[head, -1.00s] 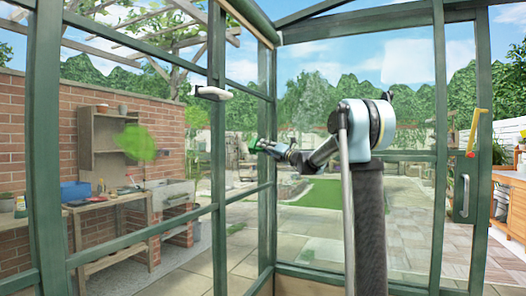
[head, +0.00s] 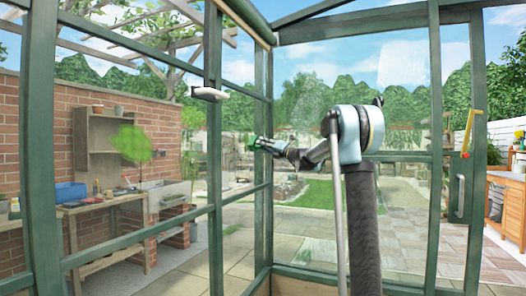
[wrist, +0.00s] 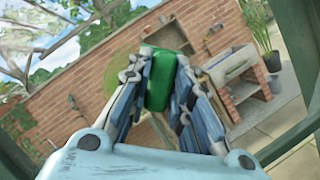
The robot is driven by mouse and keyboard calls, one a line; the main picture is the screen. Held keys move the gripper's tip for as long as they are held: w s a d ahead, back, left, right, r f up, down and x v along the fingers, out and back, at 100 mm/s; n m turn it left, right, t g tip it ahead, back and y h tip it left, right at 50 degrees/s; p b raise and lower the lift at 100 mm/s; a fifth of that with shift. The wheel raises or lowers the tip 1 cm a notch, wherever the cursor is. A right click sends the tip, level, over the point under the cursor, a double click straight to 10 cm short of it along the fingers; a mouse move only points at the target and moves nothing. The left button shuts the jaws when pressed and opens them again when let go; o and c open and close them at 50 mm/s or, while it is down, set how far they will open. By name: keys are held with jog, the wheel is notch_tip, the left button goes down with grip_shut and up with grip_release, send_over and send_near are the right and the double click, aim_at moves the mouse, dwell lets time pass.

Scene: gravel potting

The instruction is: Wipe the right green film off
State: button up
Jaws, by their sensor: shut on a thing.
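My gripper (head: 256,144) is shut on a green block (wrist: 172,80), which sits upright between the fingers in the wrist view. In the head view the green block (head: 250,143) points left, near the narrow glass pane; whether it touches the glass I cannot tell. A bright green film (head: 132,143) shows on the wide left pane. A fainter green patch (head: 193,117) shows to its right, near the post. In the wrist view a yellow-green film (wrist: 113,84) shows left of the fingers, partly hidden by them.
Dark green frame posts (head: 214,150) divide the glass. A white handle-like piece (head: 209,93) sticks out from the post left of my gripper. A yellow-orange handle (head: 471,133) is at the far right. A workbench (head: 100,203) and brick wall (head: 38,130) stand behind the glass.

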jog(key=shift+s+a+r, duration=0.1)
jog(key=shift+s+a, duration=0.15)
jog(key=shift+s, duration=0.35)
jog(key=shift+s+a+f, duration=0.1)
jog(key=shift+s+a, duration=0.2)
jog(key=shift+s, duration=0.35)
jog(key=shift+s+a+r, duration=0.1)
jog(key=shift+s+a, duration=0.15)
jog(key=shift+s, duration=0.35)
jog(key=shift+w+d+r, duration=0.3)
jog(key=shift+w, duration=0.3)
jog(key=shift+w+d+r, duration=0.25)
jog(key=shift+w+r, duration=0.05)
jog(key=shift+w, duration=0.35)
jog(key=shift+w+d+r, duration=0.3)
jog(key=shift+w, duration=0.3)
jog(key=shift+s+d, duration=0.35)
jog(key=shift+d, duration=0.6)
jog(key=shift+s+d, duration=0.35)
jog(key=shift+d, duration=0.55)
jog(key=shift+s+d, duration=0.35)
jog(key=shift+d, duration=0.6)
